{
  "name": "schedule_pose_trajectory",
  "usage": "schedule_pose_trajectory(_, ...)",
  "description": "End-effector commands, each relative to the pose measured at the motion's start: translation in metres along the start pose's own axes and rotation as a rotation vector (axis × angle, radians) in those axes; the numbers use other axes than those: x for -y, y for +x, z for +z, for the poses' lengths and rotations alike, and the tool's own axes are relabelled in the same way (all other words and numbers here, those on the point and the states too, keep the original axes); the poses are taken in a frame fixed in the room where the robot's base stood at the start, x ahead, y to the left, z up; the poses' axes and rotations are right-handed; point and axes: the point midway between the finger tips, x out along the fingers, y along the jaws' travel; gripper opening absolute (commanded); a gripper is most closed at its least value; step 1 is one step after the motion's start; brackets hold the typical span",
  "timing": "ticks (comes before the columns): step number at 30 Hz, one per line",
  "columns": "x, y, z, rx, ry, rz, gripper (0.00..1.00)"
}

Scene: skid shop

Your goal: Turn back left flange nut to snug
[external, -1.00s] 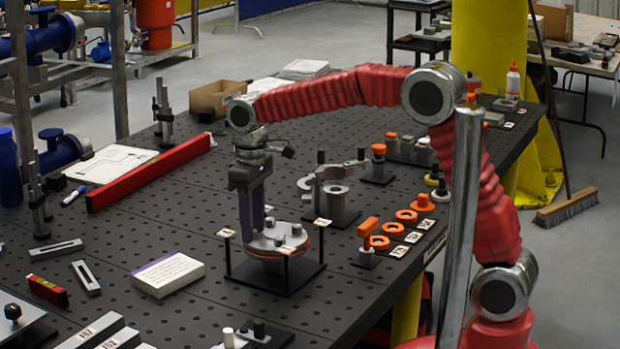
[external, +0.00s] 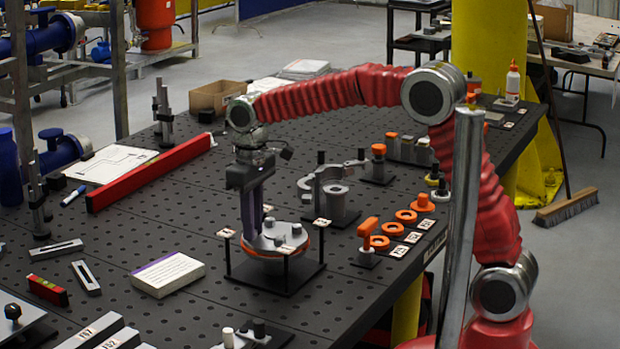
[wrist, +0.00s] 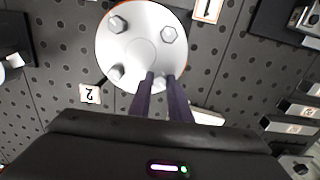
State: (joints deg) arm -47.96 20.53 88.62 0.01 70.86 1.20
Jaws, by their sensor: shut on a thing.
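The round grey flange (external: 265,245) with an orange-red edge sits on a black stand on the table. It shows in the wrist view as a pale disc (wrist: 140,50) with hex nuts near its rim. My gripper (external: 251,238) points down at the flange's left side in the external view. The other nuts (wrist: 118,24), (wrist: 168,34) and (wrist: 115,72) are uncovered.
Small numbered tags (external: 225,233) stand on posts around the flange. A clamp-like metal fixture (external: 336,195) stands close behind it. Orange rings (external: 406,216) lie to the right, a white box (external: 168,273) to the left. A long red bar (external: 150,180) lies farther back.

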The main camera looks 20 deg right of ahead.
Motion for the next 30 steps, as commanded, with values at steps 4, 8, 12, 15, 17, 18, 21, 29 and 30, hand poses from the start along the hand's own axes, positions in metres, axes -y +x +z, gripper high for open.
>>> schedule_pose_trajectory(4,-0.0003,-0.0004,-0.0001,-0.001,0.016,0.001,0.0)
schedule_pose_trajectory(8,-0.0004,-0.0005,-0.0001,-0.001,0.015,0.001,0.0)
schedule_pose_trajectory(12,-0.0004,-0.0005,-0.0001,-0.001,0.015,0.001,0.23)
schedule_pose_trajectory(15,-0.0003,-0.0004,-0.0001,-0.001,0.014,0.0,0.3)
schedule_pose_trajectory(17,-0.0003,-0.0004,0.0,0.0,0.014,0.0,0.35)
schedule_pose_trajectory(18,-0.0003,-0.0003,0.0,0.0,0.014,0.0,0.36)
schedule_pose_trajectory(21,-0.0004,-0.0002,0.0001,0.0,0.014,0.001,0.36)
schedule_pose_trajectory(29,-0.0006,0.0002,0.0003,0.001,-0.005,0.001,0.36)
schedule_pose_trajectory(30,-0.0006,0.0002,0.0003,0.001,-0.015,0.001,0.36)
